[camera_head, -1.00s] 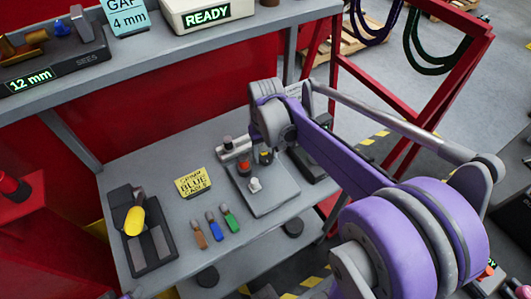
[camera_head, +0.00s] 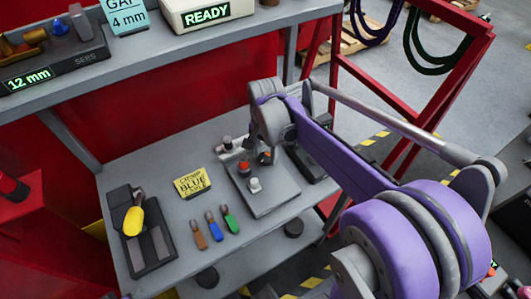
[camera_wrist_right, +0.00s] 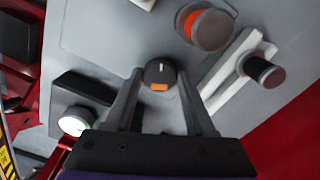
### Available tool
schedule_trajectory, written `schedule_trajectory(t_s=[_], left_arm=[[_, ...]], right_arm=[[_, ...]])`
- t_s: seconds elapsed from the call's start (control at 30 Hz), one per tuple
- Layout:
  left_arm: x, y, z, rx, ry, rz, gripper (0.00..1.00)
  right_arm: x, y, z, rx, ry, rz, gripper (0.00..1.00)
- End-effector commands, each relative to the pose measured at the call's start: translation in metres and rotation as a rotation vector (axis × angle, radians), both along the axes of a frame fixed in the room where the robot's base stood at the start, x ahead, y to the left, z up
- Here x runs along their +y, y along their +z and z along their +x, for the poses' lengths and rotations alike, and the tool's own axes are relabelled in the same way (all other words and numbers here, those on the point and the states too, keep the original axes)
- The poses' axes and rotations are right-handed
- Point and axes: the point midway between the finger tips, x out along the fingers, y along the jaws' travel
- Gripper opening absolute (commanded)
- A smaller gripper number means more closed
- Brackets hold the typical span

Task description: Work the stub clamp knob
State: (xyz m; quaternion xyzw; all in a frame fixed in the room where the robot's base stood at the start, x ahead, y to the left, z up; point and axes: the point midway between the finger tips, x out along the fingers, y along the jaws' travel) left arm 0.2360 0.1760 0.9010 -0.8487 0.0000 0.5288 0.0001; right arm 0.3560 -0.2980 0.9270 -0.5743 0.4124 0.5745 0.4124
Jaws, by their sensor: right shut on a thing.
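In the right wrist view a dark round knob (camera_wrist_right: 160,72) with a white line and an orange patch sits between the fingertips of my right gripper (camera_wrist_right: 159,84), which is shut on it. I cannot tell whether this is the stub clamp knob. Beside it are an orange-and-grey round button (camera_wrist_right: 207,27) and a light grey block with a dark knob (camera_wrist_right: 264,71). In the head view my right wrist hangs over the back of the grey panel (camera_head: 273,203) and hides much of the fingertips. A pale knob (camera_head: 254,185) stands on the panel. My left gripper is not visible.
A yellow card (camera_head: 192,183) and several coloured tools (camera_head: 214,226) lie left of the panel. A dark tray (camera_head: 150,250) with a yellow-handled item is farther left. An upper shelf (camera_head: 150,62) holds displays. My right arm covers the right side.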

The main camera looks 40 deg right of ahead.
Motion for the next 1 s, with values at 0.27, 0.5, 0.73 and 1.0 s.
schedule_trajectory(t_s=[0.27,0.5,0.73,1.0], left_arm=[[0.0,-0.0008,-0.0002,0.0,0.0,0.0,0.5],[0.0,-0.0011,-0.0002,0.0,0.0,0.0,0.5],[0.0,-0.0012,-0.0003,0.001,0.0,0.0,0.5],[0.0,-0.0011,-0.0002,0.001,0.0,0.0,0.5]], right_arm=[[-0.0003,0.0005,0.0003,-0.001,-0.173,-0.001,0.0],[-0.0003,0.0005,0.0003,-0.001,-0.25,-0.001,0.0],[-0.0003,0.0006,0.0004,-0.001,-0.272,-0.001,0.0],[-0.0003,0.0006,0.0004,-0.001,-0.272,-0.001,0.0]])
